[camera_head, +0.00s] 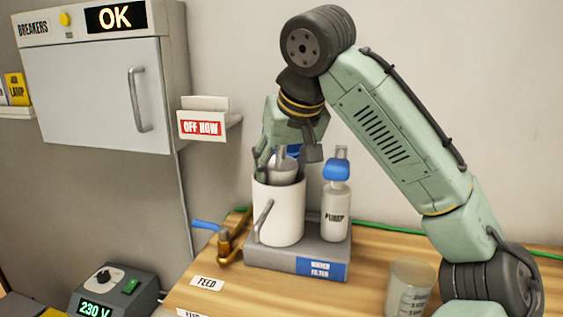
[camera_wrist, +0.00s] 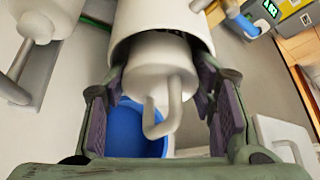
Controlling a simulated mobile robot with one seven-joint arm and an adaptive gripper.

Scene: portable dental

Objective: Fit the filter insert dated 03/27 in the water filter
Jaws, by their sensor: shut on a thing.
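The water filter's grey base (camera_head: 296,256) stands on the wooden counter with its blue label facing out. Its white cylindrical housing (camera_head: 278,214) is open at the top. My gripper (camera_head: 281,165) is over that mouth, pointing down, and is shut on a pale filter insert (camera_head: 283,170). In the wrist view the insert (camera_wrist: 158,62) sits between the fingers, its far end inside the housing rim (camera_wrist: 165,14) and its hooked handle towards me. No date on the insert can be read. A blue round part (camera_wrist: 140,132) shows beyond the handle; I cannot tell what it is.
A blue-handled tap (camera_head: 222,238) is at the left. A clear beaker (camera_head: 410,284) stands at the right, near my arm. An OFF NOW sign (camera_head: 202,127) hangs on the wall.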

